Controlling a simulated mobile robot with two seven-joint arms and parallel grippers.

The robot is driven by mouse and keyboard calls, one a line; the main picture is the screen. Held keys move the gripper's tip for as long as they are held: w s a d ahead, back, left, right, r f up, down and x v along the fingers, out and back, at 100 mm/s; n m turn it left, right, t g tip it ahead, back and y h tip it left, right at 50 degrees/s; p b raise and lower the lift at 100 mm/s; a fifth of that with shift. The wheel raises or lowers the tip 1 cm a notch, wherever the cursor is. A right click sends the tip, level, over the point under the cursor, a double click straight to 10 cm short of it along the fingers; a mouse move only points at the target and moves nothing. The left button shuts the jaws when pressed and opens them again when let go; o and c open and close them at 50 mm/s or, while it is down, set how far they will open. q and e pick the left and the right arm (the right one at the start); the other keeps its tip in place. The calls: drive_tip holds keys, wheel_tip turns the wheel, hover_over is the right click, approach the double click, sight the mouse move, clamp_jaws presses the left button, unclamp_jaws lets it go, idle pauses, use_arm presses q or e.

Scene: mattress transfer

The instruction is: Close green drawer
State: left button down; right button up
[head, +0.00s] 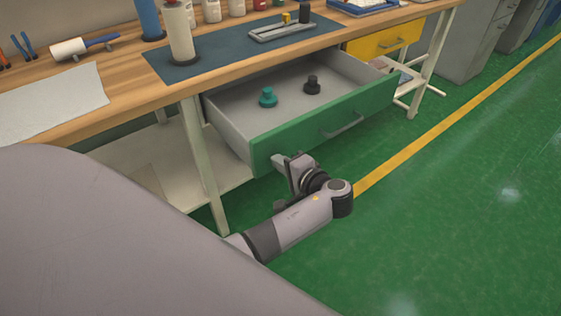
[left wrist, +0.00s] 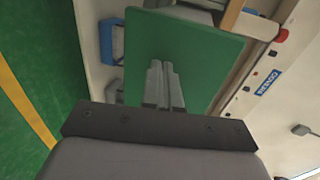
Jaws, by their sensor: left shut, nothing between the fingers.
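The green drawer (head: 318,128) is pulled out under the workbench, with its grey inside showing. I cannot tell whether the tips touch the panel. My right gripper is not in view.
A yellow drawer (head: 382,42) sits to the right under the wooden bench top (head: 130,83). A bench leg (head: 207,165) stands left of the green drawer. The green floor (head: 460,190) with a yellow line is clear to the right.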

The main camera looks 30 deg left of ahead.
use_arm(q)
drive_tip(key=b, duration=0.2)
approach(250, 133)
drive_tip(key=a, duration=0.1)
drive_tip(key=a+r, duration=0.1)
drive_tip(key=a, duration=0.1)
drive_tip(key=s+a+r, duration=0.1)
drive_tip(key=a, duration=0.1)
drive_tip(key=shift+a, duration=0.2)
drive_tip(key=w+a+b, duration=0.1)
drive_tip(key=a, duration=0.2)
drive_tip(key=w+a+b, duration=0.1)
drive_tip(key=a+b, duration=0.1)
drive_tip(key=a, duration=0.2)
drive_tip(key=w+a+b, duration=0.2)
drive_tip(key=a, duration=0.2)
drive_tip(key=shift+w+a+r+b, duration=0.1)
drive_tip(key=shift+w+a+b, duration=0.1)
drive_tip(key=shift+a+b, duration=0.25)
drive_tip(key=shift+a+r, duration=0.1)
drive_tip(key=shift+r, duration=0.15)
